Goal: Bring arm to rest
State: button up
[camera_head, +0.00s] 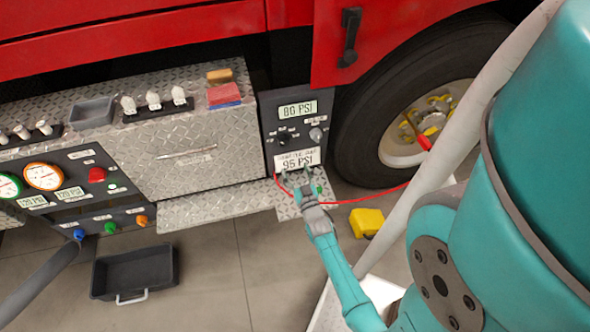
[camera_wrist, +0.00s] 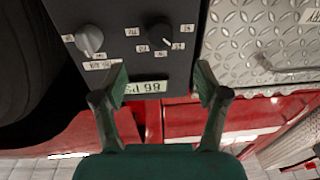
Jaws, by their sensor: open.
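My gripper (camera_head: 299,186) is at the end of my teal arm, low in front of the grey control panel (camera_head: 270,110) beside the wheel. In the wrist view my gripper (camera_wrist: 158,82) has its two fingers spread apart, with nothing between them but the panel (camera_wrist: 190,15) behind. The panel carries an 80 PSI display (camera_head: 298,110), a dark knob (camera_head: 284,137) and a grey knob (camera_head: 316,134). A label reading 95 PSI (camera_head: 297,159) sits just above the fingers. Whether the fingers touch the panel cannot be told.
A red hose (camera_head: 365,198) runs past my gripper to the wheel (camera_head: 405,120). A yellow block (camera_head: 367,222) and a black tray (camera_head: 135,272) lie on the floor. A diamond-plate step (camera_head: 215,206) juts out left of my gripper. The floor between tray and arm is clear.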

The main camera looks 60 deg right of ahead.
dwell(0.3)
jog(key=s+a+r+n+t+y, duration=0.1)
jog(key=s+a+r+n+y, duration=0.2)
jog(key=a, duration=0.8)
jog(key=s+a+r+n+t+y, duration=0.1)
jog(key=s+a+y, duration=0.3)
jog(key=a, duration=0.8)
jog(key=s+a+r+n+y, duration=0.5)
jog(key=s+a+r+y, duration=0.1)
jog(key=s+a+r, duration=0.7)
notch_tip(320, 180, up, 4)
jog(key=shift+s+f+y, duration=0.1)
jog(key=shift+s+y, duration=0.2)
jog(key=shift+s, duration=0.75)
